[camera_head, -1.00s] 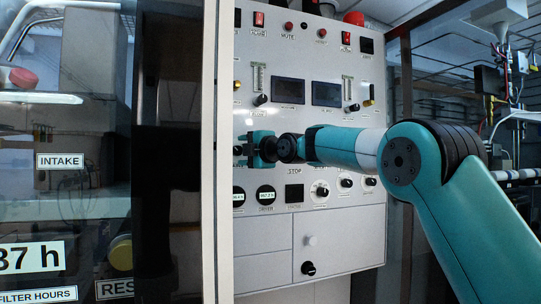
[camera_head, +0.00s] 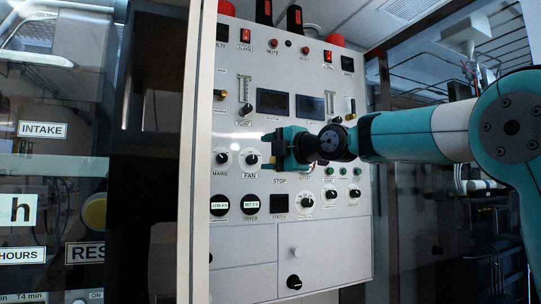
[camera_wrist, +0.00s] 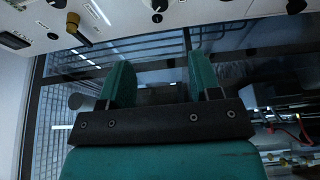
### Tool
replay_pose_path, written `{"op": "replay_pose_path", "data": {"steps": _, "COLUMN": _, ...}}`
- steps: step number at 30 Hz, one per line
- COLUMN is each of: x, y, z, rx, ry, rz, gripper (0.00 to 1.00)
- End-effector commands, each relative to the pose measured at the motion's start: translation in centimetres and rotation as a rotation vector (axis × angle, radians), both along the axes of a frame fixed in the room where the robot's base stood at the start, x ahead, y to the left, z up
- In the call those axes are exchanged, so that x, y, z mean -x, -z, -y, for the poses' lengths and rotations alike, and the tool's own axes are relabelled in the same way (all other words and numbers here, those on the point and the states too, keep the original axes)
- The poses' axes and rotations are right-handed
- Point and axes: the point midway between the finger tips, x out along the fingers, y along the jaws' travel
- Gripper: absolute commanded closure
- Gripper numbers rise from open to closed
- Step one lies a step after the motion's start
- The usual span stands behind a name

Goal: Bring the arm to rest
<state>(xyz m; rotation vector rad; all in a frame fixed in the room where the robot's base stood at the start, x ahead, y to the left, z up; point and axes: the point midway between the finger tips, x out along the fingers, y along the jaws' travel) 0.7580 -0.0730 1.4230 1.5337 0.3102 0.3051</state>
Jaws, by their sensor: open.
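My arm reaches in from the right in the head view, teal and white. My gripper (camera_head: 275,148) is in front of the control panel (camera_head: 240,275), near the FAN and STOP labels, and hides part of the panel behind it. In the wrist view my gripper (camera_wrist: 155,85) shows two teal fingers standing apart with nothing between them. I cannot tell its exact distance from the panel.
The panel carries switches, knobs, two dark displays (camera_head: 273,103) and gauges (camera_head: 220,205). A white post (camera_head: 196,150) stands at its left edge. A glass-fronted cabinet labelled INTAKE (camera_head: 42,130) is at left. Pipework (camera_head: 475,70) is behind at right.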

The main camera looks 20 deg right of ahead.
Motion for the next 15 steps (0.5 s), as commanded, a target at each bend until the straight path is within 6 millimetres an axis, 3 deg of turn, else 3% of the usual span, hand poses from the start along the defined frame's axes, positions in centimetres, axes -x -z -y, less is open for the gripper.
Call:
{"op": "replay_pose_path", "data": {"steps": 10, "x": 0.1, "y": 0.3, "z": -0.3, "rx": -0.011, "ry": -0.004, "rz": -0.016, "gripper": 0.42}}
{"op": "replay_pose_path", "data": {"steps": 13, "x": 0.8, "y": 2.0, "z": -1.7, "rx": -0.073, "ry": -0.020, "rz": -0.113, "gripper": 0.42}}
{"op": "replay_pose_path", "data": {"steps": 15, "x": 2.0, "y": 4.4, "z": -3.4, "rx": -0.155, "ry": -0.034, "rz": -0.246, "gripper": 0.42}}
